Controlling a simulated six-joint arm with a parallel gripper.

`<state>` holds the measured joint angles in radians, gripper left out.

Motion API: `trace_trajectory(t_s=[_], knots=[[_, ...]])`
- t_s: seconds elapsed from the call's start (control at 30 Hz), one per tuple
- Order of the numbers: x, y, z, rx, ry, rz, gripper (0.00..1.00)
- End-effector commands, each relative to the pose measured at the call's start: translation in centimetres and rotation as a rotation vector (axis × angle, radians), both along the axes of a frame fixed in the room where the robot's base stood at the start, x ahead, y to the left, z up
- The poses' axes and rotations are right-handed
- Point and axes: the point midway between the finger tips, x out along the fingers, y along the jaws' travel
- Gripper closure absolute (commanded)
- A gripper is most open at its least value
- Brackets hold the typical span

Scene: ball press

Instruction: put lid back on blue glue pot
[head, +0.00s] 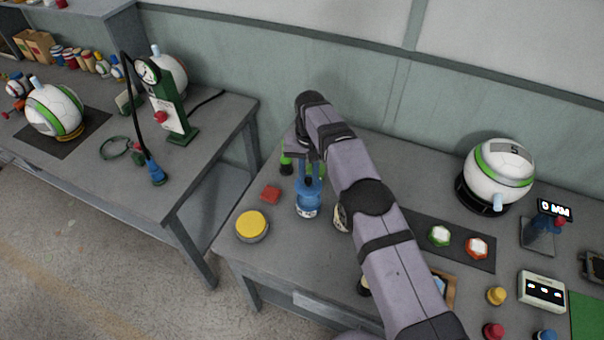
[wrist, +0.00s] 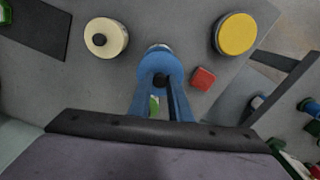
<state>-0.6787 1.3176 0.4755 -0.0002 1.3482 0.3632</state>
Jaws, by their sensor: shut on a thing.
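The blue glue pot (head: 307,207) stands upright on the bench in the head view, with a pale label low on its side. In the wrist view a blue round lid (wrist: 160,63) with a dark knob sits over the pot, hiding most of it. My gripper (head: 308,176) is directly above the pot and points down. In the wrist view the fingers of my gripper (wrist: 160,88) close in on the dark knob and are shut on the lid. The lid is at the pot's top; I cannot tell whether it is fully seated or slightly above.
A yellow-topped tin (head: 252,225) and a red block (head: 270,194) are left of the pot. A green-topped pot (head: 287,163) is behind. My arm covers much of the bench's middle.

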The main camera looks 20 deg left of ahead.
Motion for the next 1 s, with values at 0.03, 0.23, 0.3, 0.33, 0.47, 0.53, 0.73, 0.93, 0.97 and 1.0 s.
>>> trace_trajectory(t_s=[0.03,0.23,0.3,0.33,0.47,0.53,0.73,0.93,0.97,1.0], knots=[[0.1,-0.1,0.1,0.000,0.001,0.000,1.00],[0.2,-0.2,-0.1,0.000,0.000,0.000,1.00],[0.2,-0.2,-0.2,0.000,0.000,0.000,1.00],[0.2,-0.2,-0.2,0.000,0.000,0.000,1.00],[0.2,-0.2,-0.6,0.000,0.000,0.000,1.00],[0.2,-0.2,-1.0,0.000,0.000,0.000,1.00],[0.2,-0.2,-2.3,-0.001,0.001,0.000,1.00],[0.2,-0.2,-3.9,0.000,0.001,-0.001,1.00],[0.2,-0.2,-4.2,0.000,0.001,-0.001,1.00],[0.2,-0.2,-4.5,0.000,0.000,-0.001,1.00]])
